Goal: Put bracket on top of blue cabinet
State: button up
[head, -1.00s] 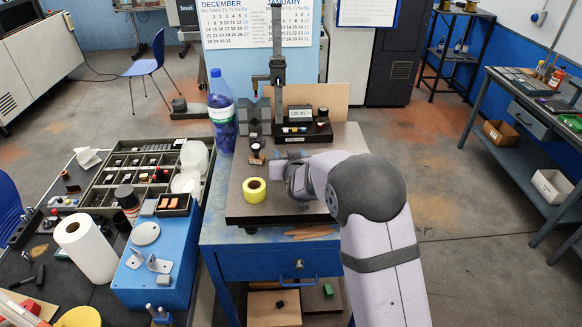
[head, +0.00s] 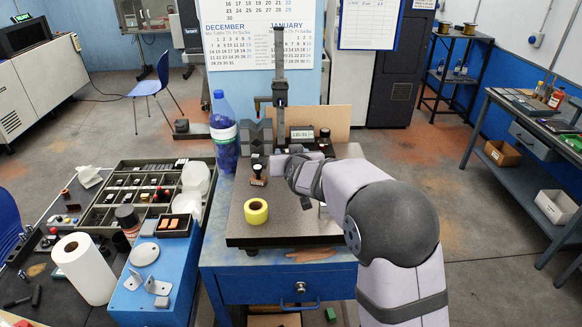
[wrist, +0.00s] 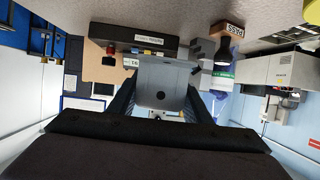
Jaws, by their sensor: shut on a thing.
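My gripper (wrist: 160,104) is shut on a grey metal bracket (wrist: 162,84), a flat plate with a small hole, seen between the two dark fingers in the wrist view. In the head view my gripper (head: 290,168) is over the back part of the dark stone plate (head: 290,228), and I cannot make out the held bracket there. The plate lies on a blue cabinet (head: 262,286) with a drawer. Left of it is a smaller blue box (head: 125,303); two metal brackets (head: 158,287) and a round disc (head: 144,254) stand on its top.
A yellow tape roll (head: 256,211) and a dark stamp (head: 258,170) are on the plate. A height gauge (head: 280,90) stands behind my gripper. A blue bottle (head: 223,130), paper roll (head: 84,268) and parts tray (head: 112,168) are to the left. The plate's front middle is clear.

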jog(key=shift+r, duration=1.1)
